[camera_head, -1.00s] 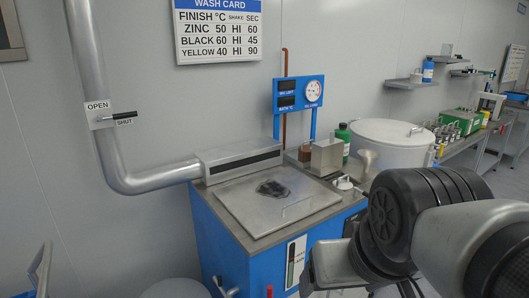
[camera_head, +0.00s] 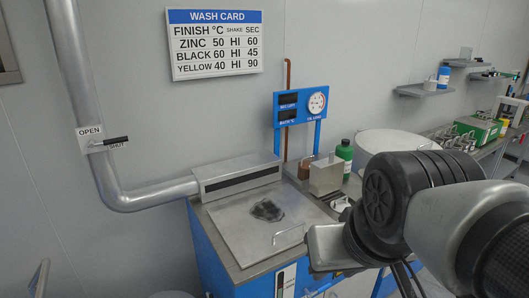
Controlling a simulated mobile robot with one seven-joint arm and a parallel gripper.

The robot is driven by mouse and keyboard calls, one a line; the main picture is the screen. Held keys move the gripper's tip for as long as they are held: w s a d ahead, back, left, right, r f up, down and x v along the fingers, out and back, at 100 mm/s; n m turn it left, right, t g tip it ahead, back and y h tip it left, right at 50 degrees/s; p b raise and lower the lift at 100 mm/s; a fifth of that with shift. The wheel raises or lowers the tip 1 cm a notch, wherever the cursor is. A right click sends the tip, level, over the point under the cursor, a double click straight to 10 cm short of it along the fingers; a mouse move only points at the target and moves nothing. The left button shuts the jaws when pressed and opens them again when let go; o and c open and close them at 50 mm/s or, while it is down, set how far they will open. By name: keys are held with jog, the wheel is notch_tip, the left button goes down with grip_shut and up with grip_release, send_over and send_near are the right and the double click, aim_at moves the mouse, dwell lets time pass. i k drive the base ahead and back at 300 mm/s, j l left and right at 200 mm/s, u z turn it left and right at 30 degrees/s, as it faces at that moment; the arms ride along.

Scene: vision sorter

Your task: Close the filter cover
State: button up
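I cannot make out for certain which part is the filter cover. A flat steel lid (camera_head: 240,234) lies on the blue wash machine (camera_head: 226,262), with a dark smudge or reflection on it. A thin bright handle-like bar (camera_head: 290,234) shows at its front right. A small upright steel box (camera_head: 326,176) stands at the machine's back right, beside a brown block. My arm comes in from the right, and its grey end part (camera_head: 326,246) is by the lid's front right corner. The fingers of my gripper do not show.
A green bottle (camera_head: 345,158) and a large pale drum (camera_head: 402,142) stand behind my arm. A blue gauge panel (camera_head: 301,105) rises at the back.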

aim_at(326, 174)
jog(key=i+l+u, duration=0.1)
jog(key=l, duration=0.25)
jog(key=i+l+u, duration=0.25)
jog(key=i+l, duration=0.15)
jog(key=l, duration=0.35)
jog(key=i+l+u, duration=0.15)
jog(key=l, duration=0.25)
jog(key=i+l+u, duration=0.1)
jog(key=l, duration=0.3)
jog(key=i+l+u, duration=0.15)
jog(key=l, duration=0.3)
jog(key=i+l+u, duration=0.1)
jog(key=l, duration=0.3)
